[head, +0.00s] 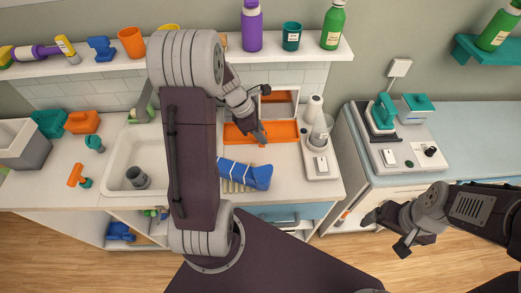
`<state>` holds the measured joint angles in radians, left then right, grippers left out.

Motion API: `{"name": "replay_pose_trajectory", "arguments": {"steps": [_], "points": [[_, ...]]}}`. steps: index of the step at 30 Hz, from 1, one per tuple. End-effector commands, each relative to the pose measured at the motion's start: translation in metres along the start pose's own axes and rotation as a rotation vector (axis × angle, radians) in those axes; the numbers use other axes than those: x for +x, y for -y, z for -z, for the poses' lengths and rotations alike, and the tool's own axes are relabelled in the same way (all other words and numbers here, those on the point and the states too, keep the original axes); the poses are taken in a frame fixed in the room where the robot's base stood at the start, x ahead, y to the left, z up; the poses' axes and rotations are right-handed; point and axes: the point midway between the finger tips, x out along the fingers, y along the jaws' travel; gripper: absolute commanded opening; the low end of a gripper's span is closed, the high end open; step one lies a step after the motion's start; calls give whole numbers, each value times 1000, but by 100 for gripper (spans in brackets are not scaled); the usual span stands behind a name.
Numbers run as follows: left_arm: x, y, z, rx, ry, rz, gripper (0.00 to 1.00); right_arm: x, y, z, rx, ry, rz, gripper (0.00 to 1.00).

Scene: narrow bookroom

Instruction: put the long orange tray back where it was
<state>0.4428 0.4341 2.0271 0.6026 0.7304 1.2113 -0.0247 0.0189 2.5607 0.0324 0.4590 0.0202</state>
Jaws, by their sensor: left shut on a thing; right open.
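The long orange tray (284,131) is on the white counter, in front of the tiled wall, and its left part is partly hidden by my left arm. My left gripper (262,137) is shut on the tray near its middle. Whether the tray touches the counter or is held slightly above it, I cannot tell. My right gripper (385,234) is open and empty, at the lower right in front of the cabinets.
An orange-edged box (281,103) stands behind the tray. A blue bundle (247,175) lies in front of it. A white appliance (321,150) is close on the right, and the sink (151,160) is on the left. A shelf (300,50) with bottles runs above.

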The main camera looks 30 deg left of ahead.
Motion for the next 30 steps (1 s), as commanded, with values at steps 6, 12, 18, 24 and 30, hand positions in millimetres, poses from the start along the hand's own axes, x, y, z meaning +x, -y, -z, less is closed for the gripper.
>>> {"name": "replay_pose_trajectory", "arguments": {"steps": [6,12,18,24,30], "points": [[16,1,6,-1,1,4,0,4,0,0,0,-1,0,87],[54,0,22,-1,0,2,0,12,0,-1,0,-1,0,87],[64,0,26,1,0,0,0,13,0,-1,0,-1,0,87],[93,0,38,0,0,1,0,21,0,-2,0,-1,0,87],[94,0,38,1,0,-1,0,20,0,-2,0,-1,0,87]]}}
